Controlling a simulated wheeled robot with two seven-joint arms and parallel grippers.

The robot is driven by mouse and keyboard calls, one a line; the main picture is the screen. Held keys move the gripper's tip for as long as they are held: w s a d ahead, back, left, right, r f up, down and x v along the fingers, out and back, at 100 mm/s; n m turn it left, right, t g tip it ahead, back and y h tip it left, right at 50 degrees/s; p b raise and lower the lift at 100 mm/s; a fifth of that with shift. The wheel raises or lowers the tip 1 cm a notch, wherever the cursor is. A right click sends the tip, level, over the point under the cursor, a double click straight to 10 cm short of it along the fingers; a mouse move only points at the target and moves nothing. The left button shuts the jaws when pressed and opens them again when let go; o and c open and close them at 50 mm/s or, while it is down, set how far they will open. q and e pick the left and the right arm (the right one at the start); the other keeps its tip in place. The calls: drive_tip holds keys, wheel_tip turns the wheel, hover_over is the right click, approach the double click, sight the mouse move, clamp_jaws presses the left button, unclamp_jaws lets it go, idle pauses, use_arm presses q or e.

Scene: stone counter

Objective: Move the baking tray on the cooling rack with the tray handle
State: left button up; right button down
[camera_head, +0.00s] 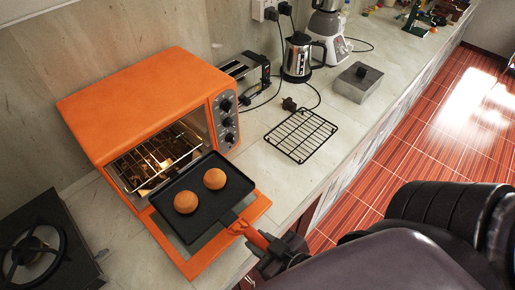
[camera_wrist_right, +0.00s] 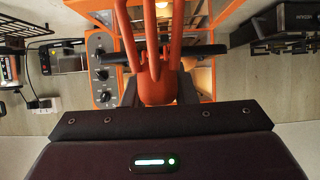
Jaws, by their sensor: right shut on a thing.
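The black baking tray (camera_head: 236,190) holds two round brown buns (camera_head: 215,179) and sits in front of the oven's opening, above its lowered door. Whether it touches the door is unclear. The orange tray handle (camera_head: 256,238) meets the tray's near edge; it also shows in the wrist view (camera_wrist_right: 158,88). My right gripper (camera_head: 272,246) is shut on the handle's near end, and its fingers flank the handle in the wrist view (camera_wrist_right: 158,92). The black wire cooling rack (camera_head: 282,150) lies empty on the counter, right of the oven. My left gripper is not in view.
The orange oven (camera_head: 140,95) stands open, with a wire shelf inside and its door (camera_head: 190,268) down. A toaster (camera_head: 243,70), kettle (camera_head: 298,58), blender (camera_head: 329,25) and grey lidded box (camera_head: 358,82) stand beyond the rack. A stove (camera_head: 40,245) is at left.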

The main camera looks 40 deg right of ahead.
drive_tip(key=w+d, duration=0.3)
drive_tip(key=d, duration=1.3)
drive_tip(key=w+d, duration=0.3)
drive_tip(key=d, duration=1.3)
drive_tip(key=w+d+b, duration=0.1)
drive_tip(key=w+d, duration=0.2)
drive_tip(key=d, duration=1.3)
drive_tip(key=shift+w, duration=0.3)
drive_tip(key=shift+r, duration=0.15)
drive_tip(key=shift+p, duration=0.5)
